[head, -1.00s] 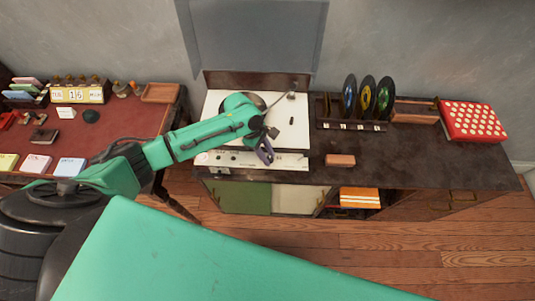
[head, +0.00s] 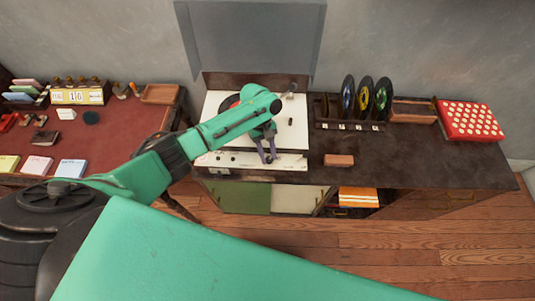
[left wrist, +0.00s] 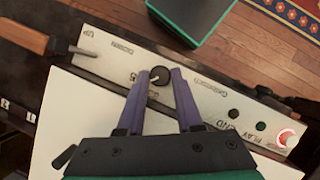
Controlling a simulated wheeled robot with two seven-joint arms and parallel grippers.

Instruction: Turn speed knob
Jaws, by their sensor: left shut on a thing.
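The white record player (head: 290,130) stands on the dark cabinet with its lid up. Its front control panel (head: 215,159) has small knobs and buttons. In the left wrist view, a dark round knob (left wrist: 160,76) on the printed panel (left wrist: 205,88) sits between the purple fingertips of my left gripper (left wrist: 159,73). The gripper is shut on this knob. The print beside it is too partly covered to read fully. In the head view, my left gripper (head: 269,160) reaches down to the panel, and the knob is hard to make out. My right gripper is not in view.
A record with a red label (head: 231,102) is partly hidden behind my arm. A rack of records (head: 362,97) stands right of the player, with a small brown block (head: 339,160) in front. A red dotted box (head: 470,121) is farther right. A red-topped desk (head: 120,120) is at left.

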